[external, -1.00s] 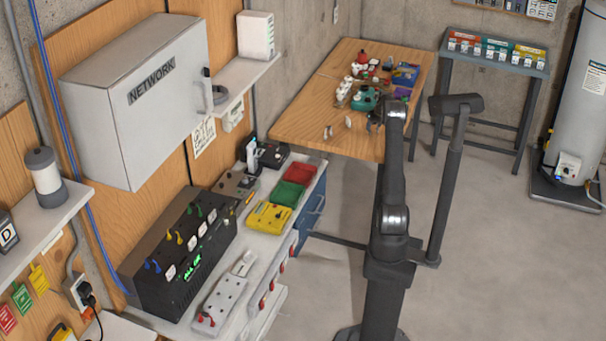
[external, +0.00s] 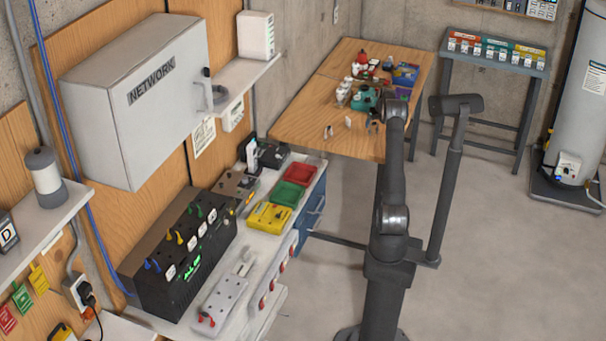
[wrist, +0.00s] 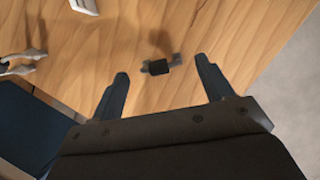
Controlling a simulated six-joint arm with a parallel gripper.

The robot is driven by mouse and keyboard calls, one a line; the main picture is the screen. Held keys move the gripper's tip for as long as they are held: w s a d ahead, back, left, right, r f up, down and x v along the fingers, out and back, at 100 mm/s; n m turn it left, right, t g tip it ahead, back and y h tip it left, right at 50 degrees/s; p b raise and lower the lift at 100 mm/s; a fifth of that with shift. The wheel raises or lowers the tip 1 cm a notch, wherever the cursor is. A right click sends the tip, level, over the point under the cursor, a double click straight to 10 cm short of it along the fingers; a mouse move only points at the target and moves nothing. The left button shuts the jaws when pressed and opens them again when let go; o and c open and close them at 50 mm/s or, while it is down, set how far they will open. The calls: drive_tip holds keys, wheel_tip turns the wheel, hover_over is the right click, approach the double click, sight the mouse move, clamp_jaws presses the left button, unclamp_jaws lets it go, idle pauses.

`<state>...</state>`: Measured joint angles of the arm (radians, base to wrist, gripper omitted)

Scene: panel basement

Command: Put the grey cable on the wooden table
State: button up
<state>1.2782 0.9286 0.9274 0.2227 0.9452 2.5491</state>
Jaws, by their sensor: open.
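The wooden table (external: 300,117) stands behind my arm, and its bare wood also shows in the wrist view (wrist: 110,50). My gripper (wrist: 162,80) is open over it, with nothing held between its fingers. A small dark block with grey ends (wrist: 160,65) shows on the wood between and beyond the fingertips. A curved grey piece (wrist: 22,62) is at the left edge of the wrist view. I cannot tell whether either is the grey cable. In the external view my fingers are small and partly hidden by my arm.
Several white, red, teal and blue items crowd the table's back half, including a blue box (external: 405,74). Yellow (external: 268,217), green (external: 287,193) and red (external: 303,172) trays sit on the left bench. The table's front left is mostly clear.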

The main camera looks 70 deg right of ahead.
drive_tip(key=v, duration=0.9)
drive_tip(key=shift+r, duration=0.25)
drive_tip(key=shift+a, duration=0.1)
drive_tip(key=x, duration=1.2)
drive_tip(key=shift+f, duration=0.1)
wheel_tip(320, 180, up, 2)
drive_tip(key=shift+r, duration=1)
